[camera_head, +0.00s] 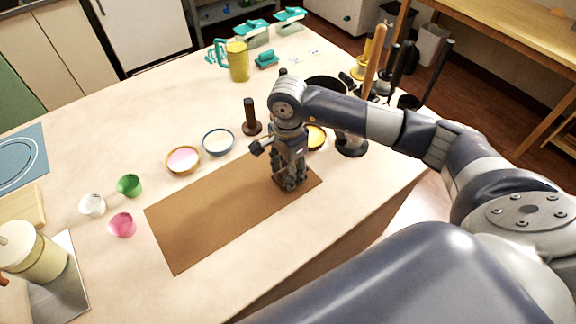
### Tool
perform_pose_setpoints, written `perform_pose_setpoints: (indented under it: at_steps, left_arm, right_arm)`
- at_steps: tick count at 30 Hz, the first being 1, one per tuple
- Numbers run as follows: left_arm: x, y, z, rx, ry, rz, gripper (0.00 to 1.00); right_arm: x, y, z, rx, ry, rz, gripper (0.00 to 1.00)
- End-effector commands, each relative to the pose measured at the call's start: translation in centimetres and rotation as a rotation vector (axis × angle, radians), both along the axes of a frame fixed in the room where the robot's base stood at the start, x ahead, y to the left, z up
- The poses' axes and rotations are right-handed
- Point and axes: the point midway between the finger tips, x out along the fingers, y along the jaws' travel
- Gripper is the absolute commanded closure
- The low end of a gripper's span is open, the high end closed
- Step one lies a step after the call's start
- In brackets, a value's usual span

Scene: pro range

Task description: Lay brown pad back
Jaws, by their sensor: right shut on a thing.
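The brown pad (205,220) lies flat on the pale counter in the middle of the view, its long side running from lower left to upper right. My right gripper (290,185) points down at the pad's right end and is shut on it there. The fingers cover a small part of that end, and the pad around them looks slightly darker. My left gripper is not in view.
Behind the pad stand an orange-rimmed bowl (183,160), a blue-rimmed bowl (218,141) and a brown tamper (251,118). Green (129,185), white (92,205) and pink (122,225) cups stand left. The counter (110,275) is clear in front of them.

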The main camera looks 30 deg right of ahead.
Motion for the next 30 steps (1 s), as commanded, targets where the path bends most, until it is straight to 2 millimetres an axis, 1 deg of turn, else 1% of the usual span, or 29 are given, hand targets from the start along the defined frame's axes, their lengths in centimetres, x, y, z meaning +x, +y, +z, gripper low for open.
perform_pose_setpoints:
  at_steps: [6,7,9,19,23,24,26,27,29,30]
  left_arm:
    - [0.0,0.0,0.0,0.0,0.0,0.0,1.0]
    - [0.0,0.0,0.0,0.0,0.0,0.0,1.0]
    - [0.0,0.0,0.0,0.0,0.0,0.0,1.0]
    - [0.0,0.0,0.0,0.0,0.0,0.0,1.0]
    - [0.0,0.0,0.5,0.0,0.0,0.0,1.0]
    - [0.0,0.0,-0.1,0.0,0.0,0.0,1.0]
    - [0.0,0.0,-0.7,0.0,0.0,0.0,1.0]
    - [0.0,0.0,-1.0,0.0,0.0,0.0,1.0]
    - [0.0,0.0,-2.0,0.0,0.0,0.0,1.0]
    - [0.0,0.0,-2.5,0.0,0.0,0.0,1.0]
  right_arm:
    - [0.0,0.0,-0.2,0.001,0.0,0.001,0.73]
    - [0.0,0.0,-0.2,0.001,0.0,0.001,0.47]
    - [0.0,0.0,-0.2,0.001,0.0,0.001,0.34]
    - [0.0,0.0,-0.2,0.001,0.0,0.0,0.34]
    - [-0.2,0.0,-0.5,0.001,0.004,0.0,0.34]
    - [0.1,0.0,-0.1,0.002,-0.004,0.001,0.34]
    - [0.2,0.0,0.9,0.001,-0.007,0.001,0.34]
    - [0.2,0.0,1.7,0.001,-0.008,0.003,0.34]
    - [-0.1,-0.2,2.6,-0.001,-0.009,0.001,0.34]
    - [-0.3,-0.3,3.4,0.0,-0.008,0.002,0.34]
